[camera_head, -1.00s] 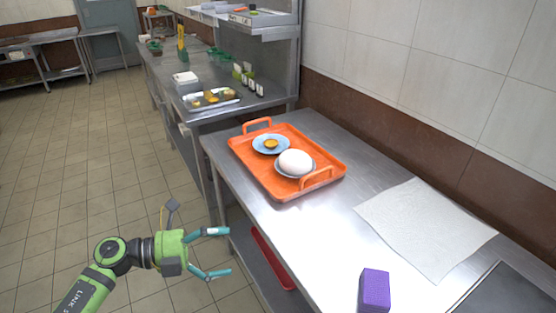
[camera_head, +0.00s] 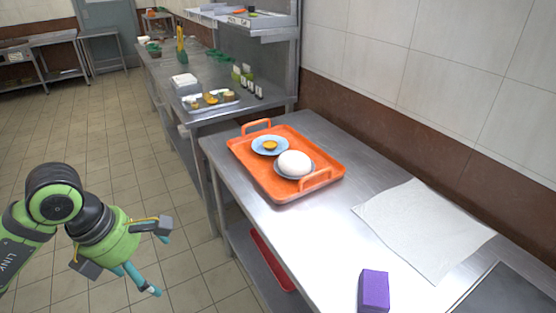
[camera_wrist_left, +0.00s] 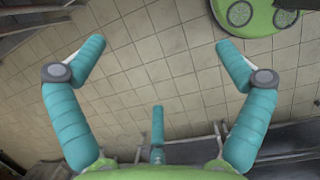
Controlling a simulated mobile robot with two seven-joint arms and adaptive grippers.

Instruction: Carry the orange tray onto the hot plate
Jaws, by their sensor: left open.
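The orange tray (camera_head: 262,178) lies on the steel table in the head view, with a handle at its far end and another at its near end. A dark flat panel (camera_head: 510,293), perhaps the hot plate, is cut off at the lower right. My left gripper (camera_head: 160,262) is open and empty, left of the table over the floor. Its spread fingers show in the left wrist view (camera_wrist_left: 160,60). My right gripper is not in view.
A purple block (camera_head: 374,291) and a white cloth (camera_head: 425,228) lie on the table (camera_head: 290,228) between tray and dark panel. A red item (camera_head: 272,260) is on the lower shelf. A back counter holds another tray (camera_head: 211,104) and bottles. The tiled wall borders the table's right side.

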